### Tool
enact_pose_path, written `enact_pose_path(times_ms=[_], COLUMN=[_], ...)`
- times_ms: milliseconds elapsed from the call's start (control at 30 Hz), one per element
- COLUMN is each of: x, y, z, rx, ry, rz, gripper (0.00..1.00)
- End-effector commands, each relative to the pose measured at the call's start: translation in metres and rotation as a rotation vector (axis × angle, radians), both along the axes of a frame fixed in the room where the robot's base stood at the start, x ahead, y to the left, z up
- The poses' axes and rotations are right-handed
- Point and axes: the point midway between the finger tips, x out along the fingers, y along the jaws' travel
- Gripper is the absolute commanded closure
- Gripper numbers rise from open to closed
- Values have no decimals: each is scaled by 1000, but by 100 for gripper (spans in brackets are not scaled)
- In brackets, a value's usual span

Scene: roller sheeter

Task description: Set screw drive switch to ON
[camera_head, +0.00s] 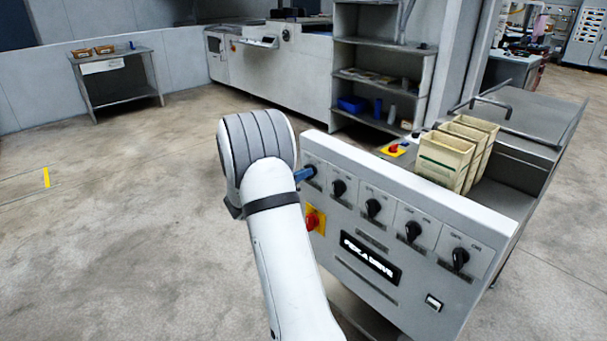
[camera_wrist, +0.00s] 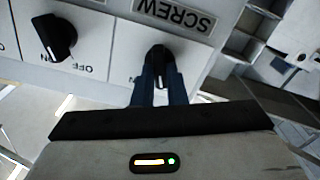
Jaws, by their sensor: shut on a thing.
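The screw drive switch is a black rotary knob (camera_wrist: 158,54) on the white panel, below an upside-down label reading SCREW (camera_wrist: 175,12) in the wrist view. My gripper (camera_wrist: 159,72) is shut on this knob, with one dark blue finger on each side. Its ON and OFF marks are hidden by the fingers, so I cannot tell its setting. In the head view, my blue fingers (camera_head: 304,174) reach the leftmost knob of the panel row, which is mostly hidden.
Several other black knobs (camera_head: 373,207) run to the right along the panel. A red emergency button (camera_head: 312,221) on a yellow plate sits just below my gripper. Cream bins (camera_head: 450,158) stand behind the panel. The floor at left is clear.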

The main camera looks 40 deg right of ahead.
Motion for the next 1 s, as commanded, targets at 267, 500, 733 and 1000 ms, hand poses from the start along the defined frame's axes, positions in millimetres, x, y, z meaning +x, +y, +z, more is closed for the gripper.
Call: enact_pose_path(times_ms=[267, 500, 733, 1000], x=[0, 0, -1, -2], y=[-3, -1, 0, 0], z=[0, -2, -5, -7], rx=[0, 6, 19, 39], ry=[-5, -73, -232, -463], rz=[0, 0, 0, 1], gripper=[100, 100, 100, 100])
